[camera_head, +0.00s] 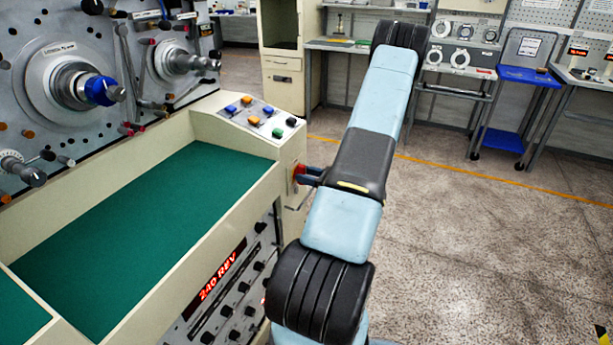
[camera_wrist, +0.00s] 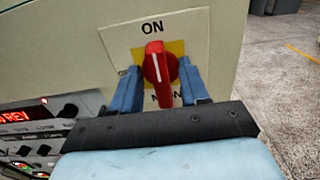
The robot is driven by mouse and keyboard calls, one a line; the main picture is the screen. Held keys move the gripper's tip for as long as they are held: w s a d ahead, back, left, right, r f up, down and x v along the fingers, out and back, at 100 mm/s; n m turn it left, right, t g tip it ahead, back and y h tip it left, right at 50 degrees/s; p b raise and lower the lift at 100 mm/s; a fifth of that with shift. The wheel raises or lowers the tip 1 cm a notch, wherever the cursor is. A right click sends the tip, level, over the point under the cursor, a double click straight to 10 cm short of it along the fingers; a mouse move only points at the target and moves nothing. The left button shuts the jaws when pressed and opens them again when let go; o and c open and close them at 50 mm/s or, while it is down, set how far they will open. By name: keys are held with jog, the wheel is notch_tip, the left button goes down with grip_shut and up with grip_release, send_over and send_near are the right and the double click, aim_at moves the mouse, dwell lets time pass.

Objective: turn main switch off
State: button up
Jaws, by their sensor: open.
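The main switch is a red rotary knob (camera_wrist: 158,66) on a yellow square, on a cream plate (camera_wrist: 193,25) marked "ON" above. Its white line points up toward "ON", tilted slightly left. Lettering left of and below the knob is partly hidden by my fingers. My gripper (camera_wrist: 160,90) is open, with one blue finger on each side of the knob; I cannot tell whether either finger touches it. In the head view the red knob (camera_head: 298,173) shows at the cabinet's end face, with my gripper (camera_head: 304,174) at it.
The machine's sloped button panel (camera_head: 262,116) is above the switch. A front panel with a red "240 REV" display (camera_head: 222,270) and several black knobs is to the left. A green-lined tray (camera_head: 140,220) lies behind it. Open floor (camera_head: 480,240) extends to the right.

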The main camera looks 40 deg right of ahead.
jog(key=shift+c, duration=0.4)
grip_shut()
